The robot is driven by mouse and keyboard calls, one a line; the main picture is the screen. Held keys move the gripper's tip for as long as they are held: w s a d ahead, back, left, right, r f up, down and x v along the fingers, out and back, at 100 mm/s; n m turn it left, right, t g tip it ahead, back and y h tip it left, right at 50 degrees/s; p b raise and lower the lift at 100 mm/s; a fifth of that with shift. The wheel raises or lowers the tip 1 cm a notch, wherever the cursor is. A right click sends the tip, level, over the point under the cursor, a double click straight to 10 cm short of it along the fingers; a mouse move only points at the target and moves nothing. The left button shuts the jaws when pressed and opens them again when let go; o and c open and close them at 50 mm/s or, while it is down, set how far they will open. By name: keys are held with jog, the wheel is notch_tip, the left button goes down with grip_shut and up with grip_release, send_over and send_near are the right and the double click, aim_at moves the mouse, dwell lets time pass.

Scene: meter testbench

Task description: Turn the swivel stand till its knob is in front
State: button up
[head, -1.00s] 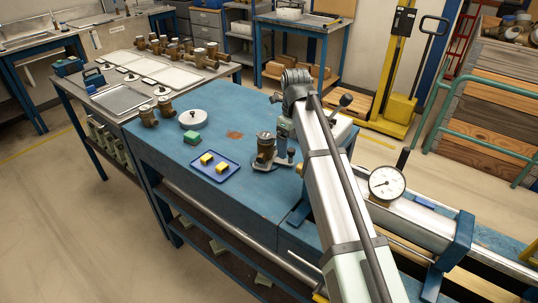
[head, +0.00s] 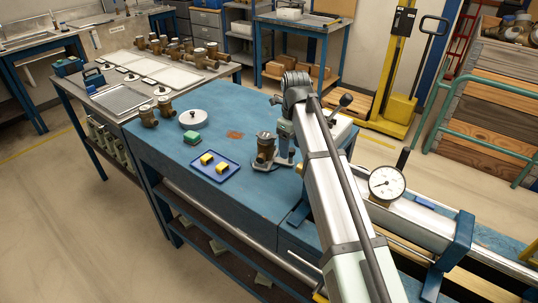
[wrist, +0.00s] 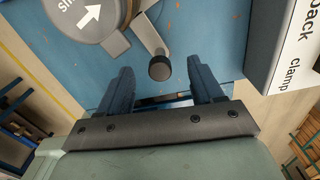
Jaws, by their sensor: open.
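The swivel stand (head: 268,166) is on the blue bench with a brass meter body (head: 266,148) upright on it. In the wrist view, a grey round top (wrist: 80,15) with a white arrow shows at upper left. The stand's black knob (wrist: 160,68) is on a short grey arm in the wrist view, right of that round top. My gripper (wrist: 160,75) is open, with its two dark fingers on either side of the knob in the picture. I see no contact. In the head view, my gripper (head: 284,142) is beside the stand's right side and partly hides the knob.
A blue tray (head: 232,175) with two yellow pieces, a green block (head: 193,137) and a white disc (head: 193,119) are left of the stand. A white lettered box (wrist: 292,60) is close on the right in the wrist view. A dial gauge (head: 387,183) stands right of my arm.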

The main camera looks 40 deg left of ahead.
jog(key=shift+s, duration=0.15)
jog(key=shift+s+d, duration=0.15)
jog(key=shift+s, duration=0.45)
jog(key=shift+s, duration=0.15)
